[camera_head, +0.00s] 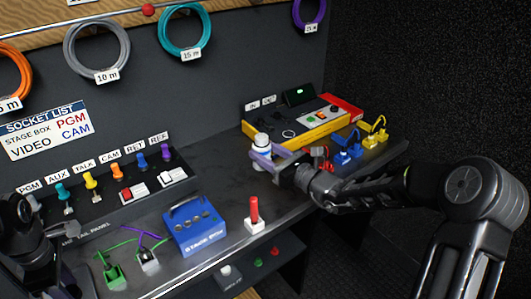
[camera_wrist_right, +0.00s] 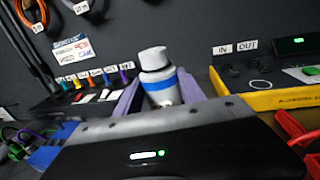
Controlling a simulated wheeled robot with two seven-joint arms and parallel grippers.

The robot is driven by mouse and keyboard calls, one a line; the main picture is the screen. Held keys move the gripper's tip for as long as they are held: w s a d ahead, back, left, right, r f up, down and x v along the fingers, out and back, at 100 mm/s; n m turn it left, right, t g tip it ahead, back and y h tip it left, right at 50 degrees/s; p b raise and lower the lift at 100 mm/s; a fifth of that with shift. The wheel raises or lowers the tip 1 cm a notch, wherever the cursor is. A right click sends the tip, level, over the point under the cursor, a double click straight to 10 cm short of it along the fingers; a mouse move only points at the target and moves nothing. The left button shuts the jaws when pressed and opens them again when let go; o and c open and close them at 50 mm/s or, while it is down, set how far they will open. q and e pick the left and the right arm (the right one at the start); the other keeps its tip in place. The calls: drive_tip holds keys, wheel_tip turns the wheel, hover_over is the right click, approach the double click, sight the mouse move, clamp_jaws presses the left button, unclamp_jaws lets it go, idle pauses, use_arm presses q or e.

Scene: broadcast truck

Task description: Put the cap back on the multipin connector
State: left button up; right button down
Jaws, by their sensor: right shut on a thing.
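My right gripper (camera_head: 268,158) has pale lavender fingers and is shut on a white stepped cylinder (camera_head: 262,141), held upright near the front left of the yellow-edged box. In the right wrist view the cylinder (camera_wrist_right: 157,75) shows a grey-white top and a blue band, between the two fingers (camera_wrist_right: 157,98). I cannot tell whether it is the cap, the connector or both; its lower end is hidden by the gripper. My left arm shows at the left edge of the head view, and its gripper (camera_head: 68,231) is too dark and small to read.
The yellow-edged box (camera_head: 300,139) lies behind my right gripper, with blue (camera_head: 347,155) and yellow (camera_head: 374,138) plugs to its right. A blue box (camera_head: 196,228) and a red stick on a white base (camera_head: 254,212) stand in front. A switch panel (camera_head: 120,197) is at left.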

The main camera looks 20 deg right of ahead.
drive_tip(key=c, duration=1.2)
unclamp_jaws()
clamp_jaws()
